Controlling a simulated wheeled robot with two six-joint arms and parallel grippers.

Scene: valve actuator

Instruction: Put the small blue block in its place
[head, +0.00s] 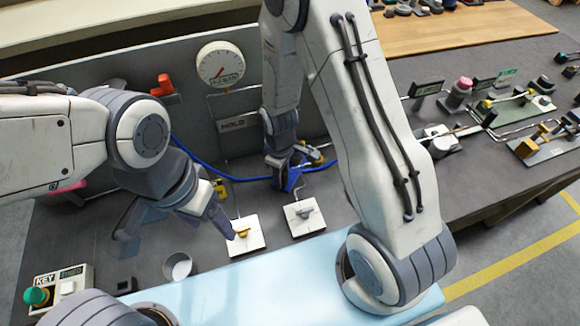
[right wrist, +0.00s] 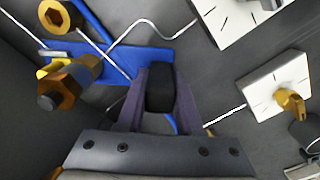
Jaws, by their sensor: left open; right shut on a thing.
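My right gripper (head: 286,178) is low over the bench beside the HOLD panel. In the right wrist view its fingers (right wrist: 160,98) are shut on a dark, nearly black block (right wrist: 160,88); I cannot tell whether this is the small blue block. A blue plate (right wrist: 152,55) with brass fittings (right wrist: 70,82) lies just beyond the fingers; contact between it and the held block cannot be told. In the head view the arm and fingers hide most of this spot. My left gripper (head: 172,226) is open and empty, above the bench left of the white plate with a yellow knob (head: 242,232).
A second white plate (head: 305,214) with a grey knob stands close to my right gripper. A white cup (head: 178,267) stands below my left gripper. A dial gauge (head: 220,65) and a blue hose (head: 226,177) are behind. A KEY box (head: 57,288) is at the left front.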

